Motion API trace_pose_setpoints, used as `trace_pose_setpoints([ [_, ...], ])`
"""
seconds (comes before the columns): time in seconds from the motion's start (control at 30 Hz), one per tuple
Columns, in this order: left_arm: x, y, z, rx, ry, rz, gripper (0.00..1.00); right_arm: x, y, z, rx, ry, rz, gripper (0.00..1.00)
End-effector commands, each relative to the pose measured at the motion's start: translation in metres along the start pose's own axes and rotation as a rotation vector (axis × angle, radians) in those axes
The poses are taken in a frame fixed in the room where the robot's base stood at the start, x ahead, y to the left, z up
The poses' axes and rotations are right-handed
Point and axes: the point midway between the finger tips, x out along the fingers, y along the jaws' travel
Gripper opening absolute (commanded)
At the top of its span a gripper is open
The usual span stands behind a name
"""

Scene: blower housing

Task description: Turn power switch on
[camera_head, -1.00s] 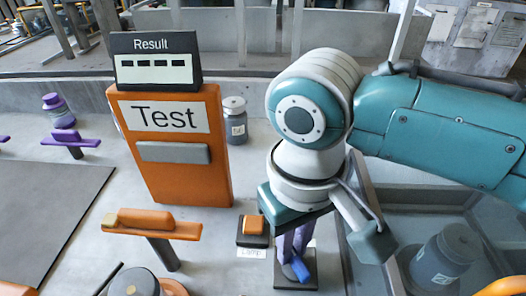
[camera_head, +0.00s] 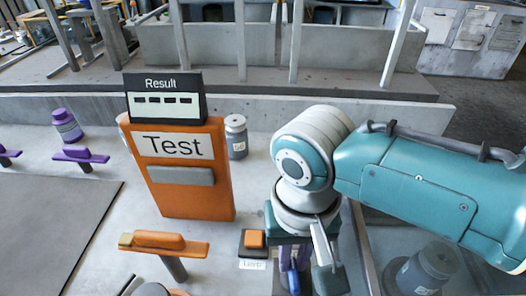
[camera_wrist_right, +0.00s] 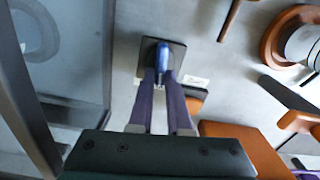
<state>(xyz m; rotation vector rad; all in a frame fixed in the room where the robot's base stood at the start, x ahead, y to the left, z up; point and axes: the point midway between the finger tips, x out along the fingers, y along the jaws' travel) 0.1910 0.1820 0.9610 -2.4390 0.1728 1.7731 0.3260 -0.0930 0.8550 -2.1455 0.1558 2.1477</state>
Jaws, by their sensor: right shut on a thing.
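The power switch appears to be a blue lever on a dark square base. The blue lever (camera_wrist_right: 163,60) shows in the right wrist view, and a small part of it (camera_head: 293,281) shows in the head view, low and right of centre. My right gripper (camera_wrist_right: 163,77) points down at the base, with its purple fingers closed around the lever's near part. The fingers hide part of the lever, so its exact position is hard to tell. My left gripper is not in view.
The orange Test box (camera_head: 188,190) with a Result display (camera_head: 164,98) stands left of my right arm. An orange button (camera_head: 254,239) on a dark base sits close beside the switch. A grey bottle (camera_head: 236,137) stands behind. A grey bin wall (camera_head: 362,250) is at right.

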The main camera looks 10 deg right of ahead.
Motion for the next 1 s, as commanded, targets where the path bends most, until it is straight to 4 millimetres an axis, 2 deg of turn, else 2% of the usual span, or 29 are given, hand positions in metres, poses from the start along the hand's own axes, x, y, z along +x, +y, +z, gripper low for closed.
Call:
trace_pose_setpoints([
  [0.03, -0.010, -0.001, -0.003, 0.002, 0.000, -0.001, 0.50, -0.005, 0.001, 0.002, 0.045, -0.005, 0.001, 0.00],
  [0.4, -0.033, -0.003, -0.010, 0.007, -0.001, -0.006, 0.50, -0.003, 0.005, 0.002, 0.382, -0.003, 0.000, 0.00],
  [0.7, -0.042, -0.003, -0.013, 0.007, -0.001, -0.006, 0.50, -0.001, 0.008, 0.003, 0.575, -0.001, 0.001, 0.00],
  [1.0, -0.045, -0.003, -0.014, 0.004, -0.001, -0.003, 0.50, 0.000, 0.009, 0.003, 0.663, 0.000, 0.000, 0.00],
])
